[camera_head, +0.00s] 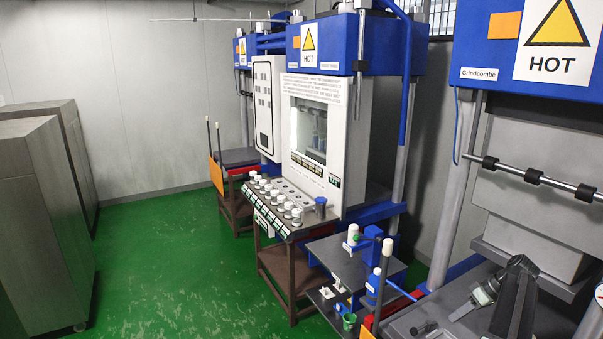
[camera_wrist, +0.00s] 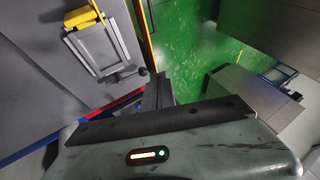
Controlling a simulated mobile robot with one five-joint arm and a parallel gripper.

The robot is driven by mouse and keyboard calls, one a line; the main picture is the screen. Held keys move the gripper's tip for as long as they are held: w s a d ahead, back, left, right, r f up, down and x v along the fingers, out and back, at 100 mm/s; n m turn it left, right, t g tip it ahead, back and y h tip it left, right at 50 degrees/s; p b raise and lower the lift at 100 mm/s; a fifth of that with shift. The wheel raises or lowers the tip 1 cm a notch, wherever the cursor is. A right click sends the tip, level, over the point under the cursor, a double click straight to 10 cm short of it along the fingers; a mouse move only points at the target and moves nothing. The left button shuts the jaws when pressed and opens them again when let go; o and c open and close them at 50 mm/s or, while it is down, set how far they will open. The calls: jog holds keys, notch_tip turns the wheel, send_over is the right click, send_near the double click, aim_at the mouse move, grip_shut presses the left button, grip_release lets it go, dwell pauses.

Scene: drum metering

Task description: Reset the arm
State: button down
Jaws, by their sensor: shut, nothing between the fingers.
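My gripper (camera_head: 455,316) is at the lower right of the head view, over or near the grey machine bed there. In the wrist view my gripper (camera_wrist: 158,88) shows its dark fingers together, with nothing between them. My arm rises from the bottom edge of the head view and is bent. I cannot tell the exact gap between the fingers and the bed.
A press labelled Grindcombe (camera_head: 480,74) stands close on the right. A small dark table (camera_head: 350,262) is in front. Grey cabinets (camera_head: 40,215) line the left. Green floor (camera_head: 170,260) between is clear.

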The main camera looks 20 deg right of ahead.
jog(key=w+a+f+n+g+b, duration=0.1)
jog(key=w+a+f+n+b, duration=0.1)
jog(key=w+a, duration=0.6)
jog(key=w+a+f+n+g+b, duration=0.1)
jog(key=w+a+f+n, duration=0.15)
jog(key=a, duration=0.85)
jog(key=w+a+f+n+g+b, duration=0.1)
jog(key=w+a+b, duration=0.1)
jog(key=w+a, duration=0.6)
jog(key=s+a+f+g+h+b, duration=0.1)
jog(key=s+a+f+b, duration=0.15)
jog(key=a, duration=1.05)
jog(key=s+a+f+g+h+b, duration=0.1)
jog(key=a+f, duration=0.2)
jog(key=a, duration=1)
jog(key=s+a+f+m+h, duration=0.2)
jog(key=s+m+h, duration=0.1)
jog(key=s+m, duration=0.2)
jog(key=shift+s+a+f+m+t+b, duration=0.2)
jog(key=shift+m+t+b, duration=0.2)
jog(key=shift+m, duration=0.45)
